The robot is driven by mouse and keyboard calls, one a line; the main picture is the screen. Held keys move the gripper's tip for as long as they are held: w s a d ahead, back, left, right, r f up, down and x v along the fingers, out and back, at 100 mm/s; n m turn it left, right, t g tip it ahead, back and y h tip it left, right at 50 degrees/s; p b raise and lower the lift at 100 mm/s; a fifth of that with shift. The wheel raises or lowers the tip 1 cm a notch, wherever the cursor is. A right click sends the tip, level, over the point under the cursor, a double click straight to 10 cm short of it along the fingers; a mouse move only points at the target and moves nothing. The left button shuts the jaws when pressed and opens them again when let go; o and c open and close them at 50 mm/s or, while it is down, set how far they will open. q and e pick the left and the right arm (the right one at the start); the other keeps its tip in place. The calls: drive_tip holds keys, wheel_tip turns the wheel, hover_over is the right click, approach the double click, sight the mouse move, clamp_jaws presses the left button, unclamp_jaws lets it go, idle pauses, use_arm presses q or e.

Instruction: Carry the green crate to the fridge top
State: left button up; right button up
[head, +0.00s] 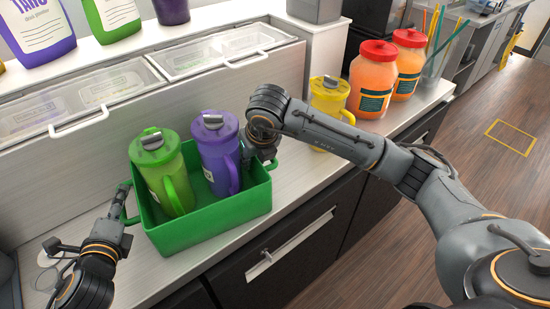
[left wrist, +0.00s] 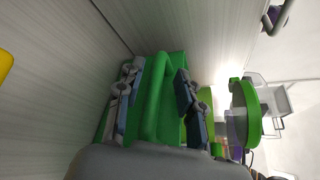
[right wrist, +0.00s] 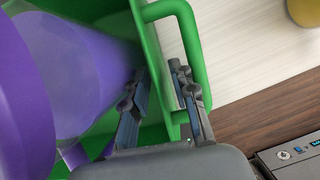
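My left gripper (head: 122,195) is at the crate's left handle. In the left wrist view, the fingers (left wrist: 160,95) stand on both sides of the green handle bar (left wrist: 158,90), with a visible gap. My right gripper (right wrist: 160,85) is at the crate's right end, one finger inside the crate and one between wall and handle (right wrist: 195,50). Whether it clamps the wall is unclear. The fridge top is not clearly identifiable.
A yellow pitcher (head: 328,105) and two orange jars with red lids (head: 373,80) stand on the counter to the right. Lidded bins (head: 100,85) line the back. Dark drawers (head: 290,245) are below the counter's front edge. Wooden floor (head: 470,150) is open on the right.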

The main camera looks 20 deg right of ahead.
drive_tip(key=shift+r, duration=0.1)
use_arm(q)
drive_tip(key=v, duration=0.7)
use_arm(e)
drive_tip(key=v, duration=1.1)
drive_tip(key=shift+s+r, duration=0.15)
drive_tip(key=shift+r, duration=0.25)
use_arm(q)
drive_tip(key=shift+s+a, duration=0.1)
drive_tip(key=shift+s, duration=0.1)
use_arm(e)
drive_tip(key=shift+s+a+f, duration=0.1)
